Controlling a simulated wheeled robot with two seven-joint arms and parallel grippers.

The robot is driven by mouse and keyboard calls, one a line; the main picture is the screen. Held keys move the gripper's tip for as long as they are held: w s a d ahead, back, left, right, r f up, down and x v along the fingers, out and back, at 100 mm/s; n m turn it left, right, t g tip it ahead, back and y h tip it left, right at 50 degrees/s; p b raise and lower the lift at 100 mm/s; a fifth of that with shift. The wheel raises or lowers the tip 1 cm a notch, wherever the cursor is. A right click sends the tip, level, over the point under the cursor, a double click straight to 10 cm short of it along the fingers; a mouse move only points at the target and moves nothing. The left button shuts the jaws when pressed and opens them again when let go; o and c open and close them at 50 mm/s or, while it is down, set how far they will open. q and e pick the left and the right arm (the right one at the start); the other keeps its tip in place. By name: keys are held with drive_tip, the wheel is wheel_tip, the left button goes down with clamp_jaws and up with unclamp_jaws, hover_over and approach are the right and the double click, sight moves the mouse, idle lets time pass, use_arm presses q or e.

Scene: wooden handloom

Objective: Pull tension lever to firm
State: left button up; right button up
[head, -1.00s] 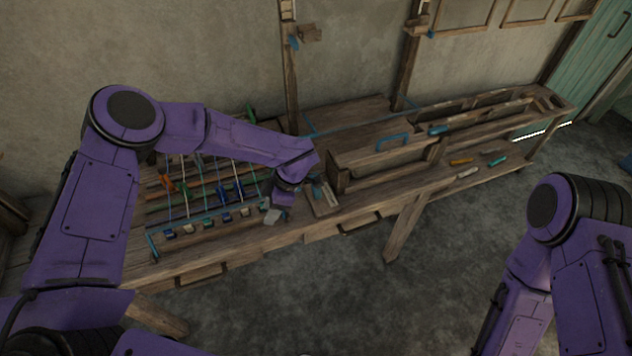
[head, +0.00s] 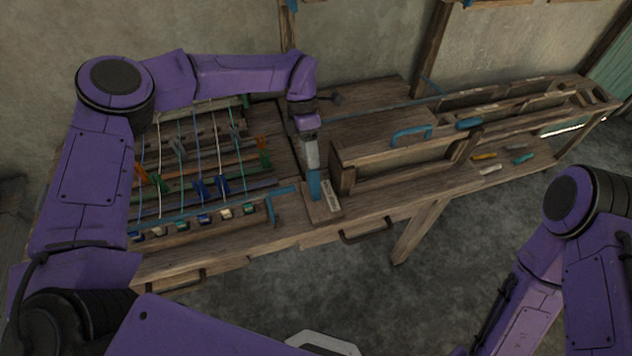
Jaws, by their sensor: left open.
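The tension lever (head: 314,186) shows as a short blue upright handle on a small wooden base plate (head: 322,208) with a pale label. It stands near the front edge of the loom, between the thread rows and the long wooden box. My left gripper (head: 312,165) is open and points down right at the top of the lever. Its grey fingers overlap the lever's upper end in the head view, and I cannot tell whether they touch it. The lever's upper end is hidden by the gripper. My right arm shows at the right, but its gripper is out of view.
Several taut threads with coloured clips (head: 200,187) lie left of the lever. A blue hooked bar (head: 271,208) is close on its left. A wooden box with a blue handle (head: 411,132) stands on its right. Drawer handles (head: 366,231) stick out along the front.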

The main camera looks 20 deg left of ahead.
sight(317, 198)
use_arm(q)
drive_tip(key=p+x, duration=0.2)
drive_tip(key=x, duration=0.6)
drive_tip(key=shift+w+f+p, duration=0.1)
drive_tip(key=shift+p, duration=0.2)
drive_tip(key=shift+f, duration=0.45)
drive_tip(key=shift+c, duration=0.3)
drive_tip(key=shift+d, duration=0.1)
clamp_jaws()
